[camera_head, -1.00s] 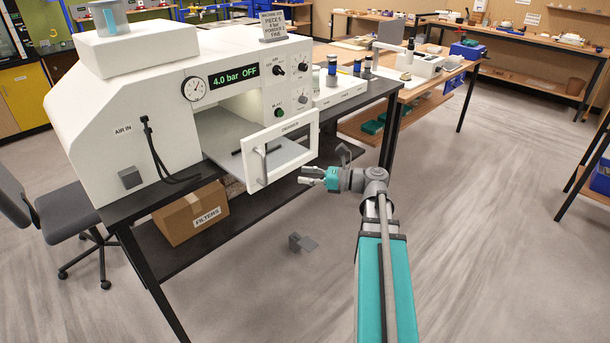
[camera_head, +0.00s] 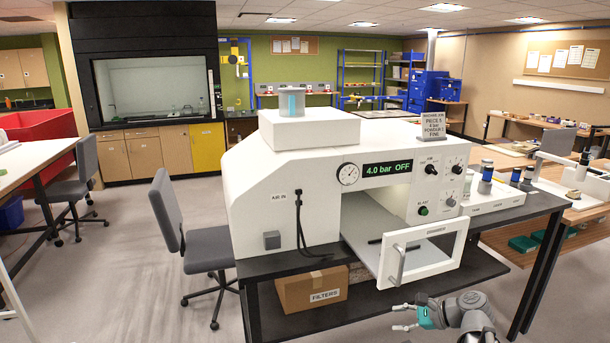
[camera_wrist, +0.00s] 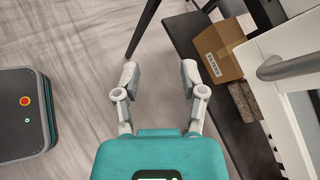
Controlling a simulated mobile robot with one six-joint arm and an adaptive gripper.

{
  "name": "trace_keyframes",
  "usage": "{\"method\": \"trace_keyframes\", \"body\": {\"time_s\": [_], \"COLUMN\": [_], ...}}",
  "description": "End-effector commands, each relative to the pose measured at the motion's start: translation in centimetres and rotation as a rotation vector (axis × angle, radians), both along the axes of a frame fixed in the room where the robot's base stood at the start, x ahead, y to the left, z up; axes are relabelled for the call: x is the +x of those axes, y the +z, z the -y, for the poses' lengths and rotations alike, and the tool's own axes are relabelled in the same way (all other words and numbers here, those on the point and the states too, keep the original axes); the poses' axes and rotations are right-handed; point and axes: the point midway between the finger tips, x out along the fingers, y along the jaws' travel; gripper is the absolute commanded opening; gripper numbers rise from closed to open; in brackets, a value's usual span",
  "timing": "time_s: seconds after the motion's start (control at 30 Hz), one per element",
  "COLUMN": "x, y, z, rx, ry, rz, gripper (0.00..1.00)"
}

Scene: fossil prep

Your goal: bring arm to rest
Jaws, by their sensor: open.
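My gripper (camera_head: 405,317) is open and empty at the lower right of the head view, in front of the blasting cabinet and below its open door. In the wrist view my gripper (camera_wrist: 158,78) shows two grey fingers spread apart, with only bare floor between them. The white blasting cabinet (camera_head: 255,215) stands on a black bench, its display reading "4.0 bar OFF". Its white framed door (camera_head: 425,248) hangs open towards me, close to the gripper and apart from it. Most of my arm is out of the head view.
A cardboard box marked FILTERS (camera_head: 312,291) sits on the bench's lower shelf; it also shows in the wrist view (camera_wrist: 218,50). A grey office chair (camera_head: 200,250) stands left of the cabinet. Jars (camera_head: 487,172) stand right of it. Open floor (camera_head: 120,290) lies at left.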

Motion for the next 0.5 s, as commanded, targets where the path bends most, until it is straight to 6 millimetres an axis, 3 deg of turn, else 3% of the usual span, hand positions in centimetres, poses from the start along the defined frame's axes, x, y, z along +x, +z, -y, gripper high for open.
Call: {"method": "trace_keyframes", "body": {"time_s": [0.2,0.5], "x": [-1.9,-4.8], "y": [-3.9,-7.9], "z": [-4.0,-6.9], "rx": [-0.326,-0.729], "ry": [0.271,0.721], "rz": [0.096,0.226], "gripper": [0.54,0.54]}}
